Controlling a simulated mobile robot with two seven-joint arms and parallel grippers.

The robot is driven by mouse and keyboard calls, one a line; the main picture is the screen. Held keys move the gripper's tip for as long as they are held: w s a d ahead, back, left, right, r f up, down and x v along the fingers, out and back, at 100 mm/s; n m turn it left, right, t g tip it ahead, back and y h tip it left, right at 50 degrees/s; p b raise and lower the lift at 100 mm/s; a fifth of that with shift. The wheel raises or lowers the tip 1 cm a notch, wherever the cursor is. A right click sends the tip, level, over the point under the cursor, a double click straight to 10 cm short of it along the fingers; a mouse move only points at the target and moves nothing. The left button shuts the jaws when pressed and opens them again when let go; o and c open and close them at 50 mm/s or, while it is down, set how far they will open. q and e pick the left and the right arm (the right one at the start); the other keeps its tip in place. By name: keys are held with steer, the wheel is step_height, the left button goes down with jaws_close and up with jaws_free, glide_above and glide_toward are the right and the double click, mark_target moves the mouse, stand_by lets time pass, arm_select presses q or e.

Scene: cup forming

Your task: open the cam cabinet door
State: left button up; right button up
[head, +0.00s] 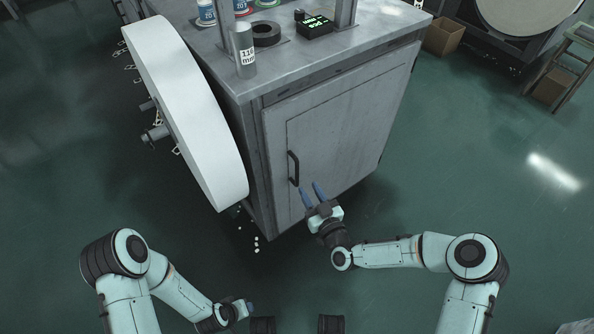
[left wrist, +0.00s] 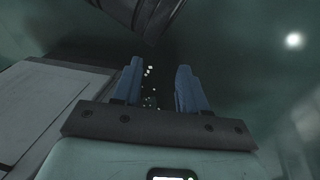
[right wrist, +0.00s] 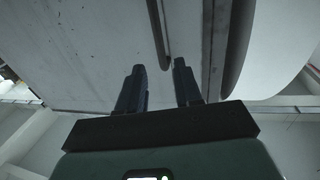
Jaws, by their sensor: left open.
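The cam cabinet (head: 250,150) is a grey metal cabinet. Its door (head: 345,125) faces me and looks shut, with a dark vertical bar handle (head: 294,168) near its left edge. My right gripper (head: 312,191) is just right of and below the handle in the head view, its blue fingers pointing at the door. In the right wrist view its fingers (right wrist: 160,75) are apart with nothing between them, and the handle (right wrist: 159,35) lies ahead of the tips. My left gripper (head: 250,306) is low, away from the cabinet; its fingers (left wrist: 158,85) are apart and empty in the left wrist view.
A large white disc (head: 190,110) stands at the cabinet's left side. On the cabinet top are a silver cylinder (head: 243,48), a black ring (head: 266,33) and a black box with green display (head: 315,25). Small white bits (head: 257,243) lie on the floor.

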mark_target(298, 171)
steer(key=x, duration=0.4)
steer(key=shift+f+b, duration=0.15)
steer(key=shift+b, duration=0.25)
arm_select(q)
steer(key=shift+g, duration=0.5)
steer(key=f, duration=0.1)
steer(key=s+f+b, duration=0.1)
steer(key=s+a+f, duration=0.1)
steer(key=shift+f, duration=0.4)
arm_select(e)
steer(key=x, duration=0.5)
steer(key=shift+w+a, duration=0.15)
steer(key=shift+w, duration=0.1)
jaws_close()
